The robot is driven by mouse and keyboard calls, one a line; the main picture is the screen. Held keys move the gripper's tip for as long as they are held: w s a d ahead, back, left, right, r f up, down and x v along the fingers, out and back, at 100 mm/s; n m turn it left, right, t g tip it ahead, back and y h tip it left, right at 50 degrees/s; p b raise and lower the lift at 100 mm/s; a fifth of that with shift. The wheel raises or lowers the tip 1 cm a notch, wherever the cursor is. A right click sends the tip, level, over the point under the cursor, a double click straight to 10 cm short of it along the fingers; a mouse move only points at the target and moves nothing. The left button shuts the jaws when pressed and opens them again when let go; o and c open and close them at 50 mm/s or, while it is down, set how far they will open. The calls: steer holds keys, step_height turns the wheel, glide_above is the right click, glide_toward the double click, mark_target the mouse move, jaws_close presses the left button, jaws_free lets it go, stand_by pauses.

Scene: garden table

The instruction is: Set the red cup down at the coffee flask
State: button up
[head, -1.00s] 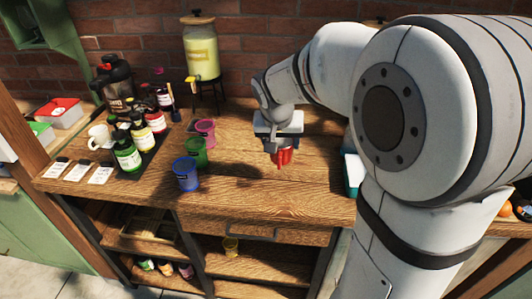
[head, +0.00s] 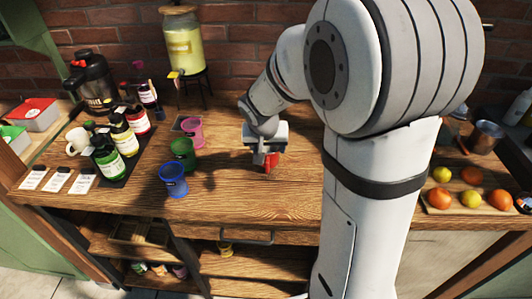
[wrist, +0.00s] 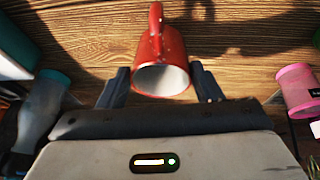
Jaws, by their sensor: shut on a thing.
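The red cup (head: 271,161) is in my gripper (head: 265,152), over the middle of the wooden table. In the wrist view the cup (wrist: 152,50) sits between the two dark fingers of my gripper (wrist: 161,84), its pale inside facing the camera and its handle pointing to the top of the picture. I cannot tell whether its base touches the wood. The coffee flask (head: 94,86), dark with a label, stands at the back left of the table, well apart from the cup. Bottles hide part of its lower right side.
Blue (head: 173,182), green (head: 182,155) and pink (head: 192,131) cups stand between the red cup and the bottles (head: 123,138). A white mug (head: 78,140) is near the flask. A drink dispenser (head: 184,42) stands at the back. Bare wood lies in front of my gripper.

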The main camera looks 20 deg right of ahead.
steer(key=shift+f, duration=1.15)
steer(key=shift+f, duration=0.15)
steer(key=o, duration=1.1)
steer(key=shift+c, duration=0.2)
